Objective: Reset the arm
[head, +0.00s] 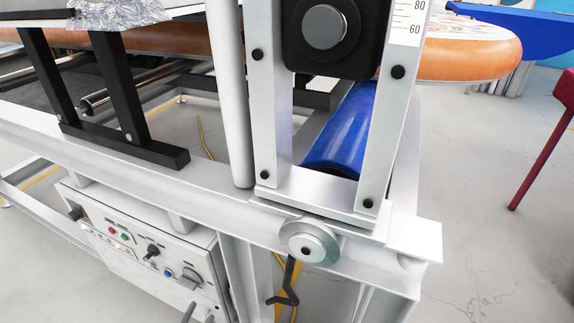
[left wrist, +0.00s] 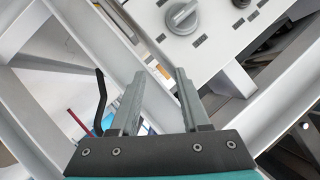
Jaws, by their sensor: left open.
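The fingertips of my left gripper (head: 198,315) show at the bottom edge of the head view, just below a white control box (head: 140,240). In the left wrist view, the left gripper (left wrist: 159,74) has its two grey fingers apart, with nothing held between them. The control box (left wrist: 225,35) with a grey knob (left wrist: 182,15) lies beyond the fingertips there. A black bent crank handle (left wrist: 100,100) shows beside the left finger; it also hangs under the frame in the head view (head: 290,283). My right gripper is not in view.
White machine frame beams (head: 60,133) surround the gripper's area. A blue roller (head: 338,130) sits between uprights. An orange-edged inflatable board (head: 465,60) lies behind. A red stand (head: 545,155) is at right. Bare floor (head: 480,250) is open at lower right.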

